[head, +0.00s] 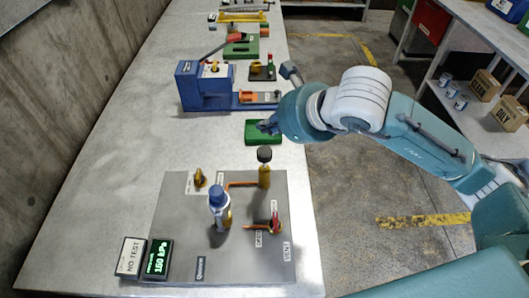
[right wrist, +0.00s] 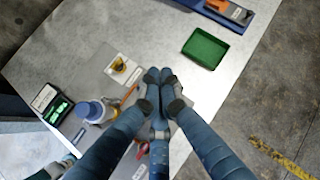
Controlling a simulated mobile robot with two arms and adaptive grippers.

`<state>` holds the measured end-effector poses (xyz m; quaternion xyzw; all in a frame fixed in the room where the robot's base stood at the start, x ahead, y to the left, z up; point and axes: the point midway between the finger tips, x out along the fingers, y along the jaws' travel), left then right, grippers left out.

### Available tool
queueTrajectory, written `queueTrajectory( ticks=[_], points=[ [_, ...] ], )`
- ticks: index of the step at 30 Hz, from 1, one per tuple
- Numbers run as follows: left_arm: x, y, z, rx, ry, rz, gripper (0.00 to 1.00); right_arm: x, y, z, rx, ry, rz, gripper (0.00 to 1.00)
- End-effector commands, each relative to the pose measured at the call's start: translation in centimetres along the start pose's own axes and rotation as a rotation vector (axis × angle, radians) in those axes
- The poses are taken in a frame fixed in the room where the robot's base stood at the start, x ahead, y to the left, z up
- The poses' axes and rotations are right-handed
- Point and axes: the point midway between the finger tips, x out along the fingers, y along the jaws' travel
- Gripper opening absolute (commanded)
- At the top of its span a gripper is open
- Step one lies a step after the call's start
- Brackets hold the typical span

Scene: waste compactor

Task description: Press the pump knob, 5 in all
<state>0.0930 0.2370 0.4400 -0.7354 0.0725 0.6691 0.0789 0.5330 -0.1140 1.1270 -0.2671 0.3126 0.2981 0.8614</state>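A black round knob (head: 264,153) on an upright brass cylinder (head: 264,175) looks like the pump knob, at the back right of a grey panel (head: 185,235). My right gripper (head: 266,127) is just beyond and above the knob in the head view, with a visible gap. In the right wrist view its fingers (right wrist: 162,82) are drawn together at the tips, with nothing seen between them. They hide the black knob there. A lit display (head: 157,260) appears to read 150 or 160 kPa, beside a "NO TEST" sign (head: 130,256).
A green tray (head: 252,133) and a blue fixture (head: 210,90) stand farther back. A concrete wall (head: 60,90) borders the bench on the left.

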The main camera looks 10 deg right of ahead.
Motion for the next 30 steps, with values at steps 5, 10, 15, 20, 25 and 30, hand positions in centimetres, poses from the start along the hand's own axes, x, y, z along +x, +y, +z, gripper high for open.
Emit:
queueTrajectory(
  ticks=[5,10,15,20,25,30],
  points=[
    [1.3,0.0,0.0,-0.001,0.002,0.0,0.3,2.1,0.9,-2.1,0.0,0.002,0.001,0.0],
    [3.8,0.1,0.2,-0.001,0.002,0.0,0.3,3.5,1.4,-3.3,0.0,-0.002,-0.001,0.0],
    [4.3,0.1,0.4,0.0,0.0,0.0,0.3,3.8,1.4,-3.5,0.0,-0.002,-0.001,0.0],
    [4.2,0.2,0.4,0.0,0.0,0.001,0.3,3.7,1.4,-3.4,0.0,-0.001,-0.001,0.0],
    [4.1,0.4,0.4,0.001,-0.001,0.003,0.3,3.7,1.4,-3.4,0.0,-0.001,-0.001,0.0],
    [4.1,0.5,0.5,0.001,-0.002,0.004,0.3,3.7,1.4,-3.4,0.0,-0.002,-0.001,0.0]
  ],
)
